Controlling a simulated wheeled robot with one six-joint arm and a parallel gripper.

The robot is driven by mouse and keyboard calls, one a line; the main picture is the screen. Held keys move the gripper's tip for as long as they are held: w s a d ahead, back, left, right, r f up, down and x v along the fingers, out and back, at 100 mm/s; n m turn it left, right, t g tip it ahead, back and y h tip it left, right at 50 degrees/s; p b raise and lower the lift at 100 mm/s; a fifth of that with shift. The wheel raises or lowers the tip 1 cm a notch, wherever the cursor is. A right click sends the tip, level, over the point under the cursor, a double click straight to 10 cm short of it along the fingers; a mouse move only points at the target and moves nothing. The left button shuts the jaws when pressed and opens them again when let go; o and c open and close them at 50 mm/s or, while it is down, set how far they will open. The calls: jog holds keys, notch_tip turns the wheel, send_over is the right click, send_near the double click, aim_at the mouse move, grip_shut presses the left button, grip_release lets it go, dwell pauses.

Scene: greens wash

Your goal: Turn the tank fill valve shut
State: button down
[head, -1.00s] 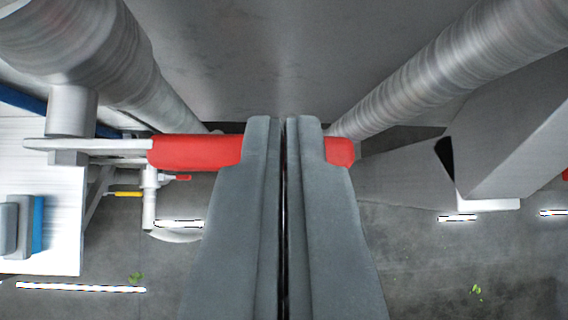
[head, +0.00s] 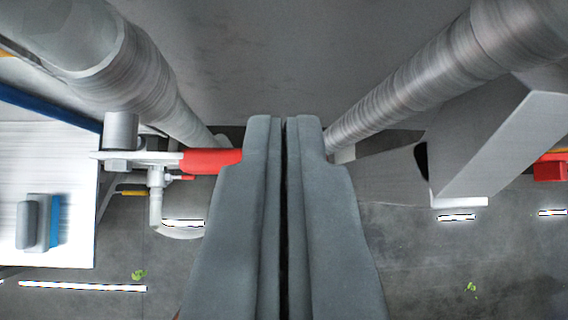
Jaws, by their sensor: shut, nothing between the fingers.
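The valve's lever has a red grip (head: 208,161) and a pale metal arm that runs left to a stem (head: 121,131) on the large grey pipe. The lever lies about level across the picture, and its right end is hidden behind my gripper. My gripper (head: 283,120) is in the middle of the view with its two grey fingers together and nothing between them. The left finger overlaps the red grip in the picture; I cannot tell whether they touch.
Large grey pipes (head: 140,75) and (head: 440,75) slant in at upper left and upper right. A white table (head: 50,170) with a blue-and-grey block (head: 40,223) stands at left. A smaller tap (head: 182,177) with a red handle sits below the lever. A grey angled panel (head: 500,145) is at right.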

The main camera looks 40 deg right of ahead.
jog(key=d+v, duration=0.1)
jog(key=v, duration=0.9)
jog(key=s+a+f+t, duration=0.2)
jog(key=s+a+f, duration=0.2)
jog(key=s, duration=0.1)
jog(key=s+a+f+t, duration=0.2)
jog(key=s+f, duration=0.5)
jog(key=f, duration=0.4)
jog(key=s+a+f+t, duration=0.2)
jog(key=s+f, duration=0.5)
jog(key=f, duration=0.5)
jog(key=s+a+f+t+y, duration=0.1)
jog(key=s+a+f+t, duration=0.1)
jog(key=s+f, duration=0.5)
notch_tip(320, 180, down, 5)
jog(key=shift+s+a+m, duration=0.2)
jog(key=shift+a+m, duration=0.1)
jog(key=shift+a, duration=0.05)
